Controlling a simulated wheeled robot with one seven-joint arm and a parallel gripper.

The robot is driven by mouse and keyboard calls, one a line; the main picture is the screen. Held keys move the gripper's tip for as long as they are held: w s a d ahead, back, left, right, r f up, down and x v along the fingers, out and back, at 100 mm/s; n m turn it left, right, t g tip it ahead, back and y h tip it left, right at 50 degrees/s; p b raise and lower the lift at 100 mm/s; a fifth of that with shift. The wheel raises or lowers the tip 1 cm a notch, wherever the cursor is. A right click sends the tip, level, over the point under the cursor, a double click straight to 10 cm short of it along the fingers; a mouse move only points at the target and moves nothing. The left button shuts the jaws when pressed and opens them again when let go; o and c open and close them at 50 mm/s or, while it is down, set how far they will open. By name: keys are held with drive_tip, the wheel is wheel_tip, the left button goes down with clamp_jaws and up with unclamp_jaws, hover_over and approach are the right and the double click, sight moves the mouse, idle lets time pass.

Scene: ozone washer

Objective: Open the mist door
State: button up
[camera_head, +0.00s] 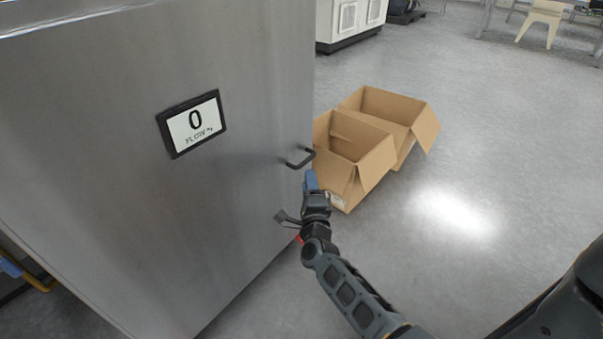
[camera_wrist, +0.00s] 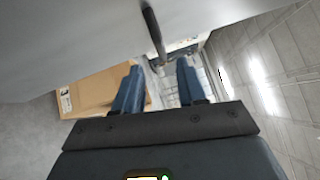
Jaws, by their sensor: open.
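The mist door is a large grey metal panel (camera_head: 230,200) on the left of the head view, and it looks closed. A small dark bar handle (camera_head: 301,159) sits near its right edge. My gripper (camera_head: 310,178) is just below and in front of the handle, with blue fingers. In the wrist view my gripper (camera_wrist: 158,80) is open, its fingers apart with nothing between them. The handle (camera_wrist: 154,33) shows there beyond the fingertips, roughly in line with the gap. I see no contact with the handle.
A black-framed display (camera_head: 192,123) reading 0 is on the panel. Open cardboard boxes (camera_head: 378,165) stand on the floor just right of the handle. A white cabinet (camera_head: 350,18) is at the back. The grey floor on the right (camera_head: 500,150) is clear.

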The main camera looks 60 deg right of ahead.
drive_tip(key=x, duration=0.7)
drive_tip(key=shift+b, duration=0.45)
drive_tip(key=shift+r, duration=0.1)
clamp_jaws()
